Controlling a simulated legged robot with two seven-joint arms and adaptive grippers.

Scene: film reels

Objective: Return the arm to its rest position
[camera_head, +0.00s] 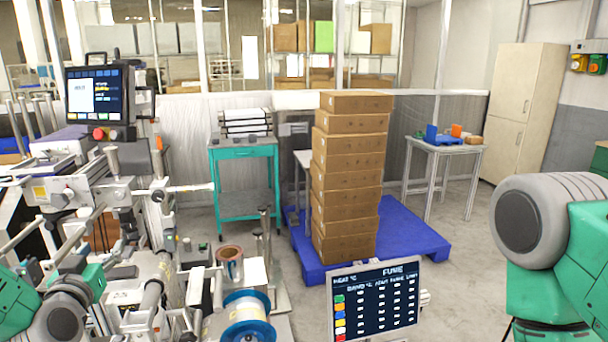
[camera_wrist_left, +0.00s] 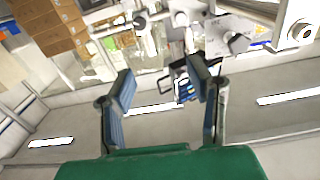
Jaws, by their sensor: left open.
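My left gripper (camera_wrist_left: 161,82) shows in the left wrist view with its two blue-padded fingers spread apart and nothing between them. In the head view my left arm comes in at the lower left as green and grey links, and I cannot make out its fingers clearly. My right arm shows at the right edge as a large grey joint with green links; its gripper is out of view. A blue-rimmed film reel (camera_head: 248,330) is at the bottom centre, beside the machine. A copper-coloured roll (camera_head: 230,262) stands just behind it.
A machine (camera_head: 110,195) with rollers and a monitor (camera_head: 97,95) fills the left. A screen panel (camera_head: 376,300) stands at the front centre. Stacked boxes (camera_head: 350,170) stand on a blue pallet (camera_head: 415,245). A teal cart (camera_head: 243,150) and small table (camera_head: 445,150) are behind. Floor right of the pallet is clear.

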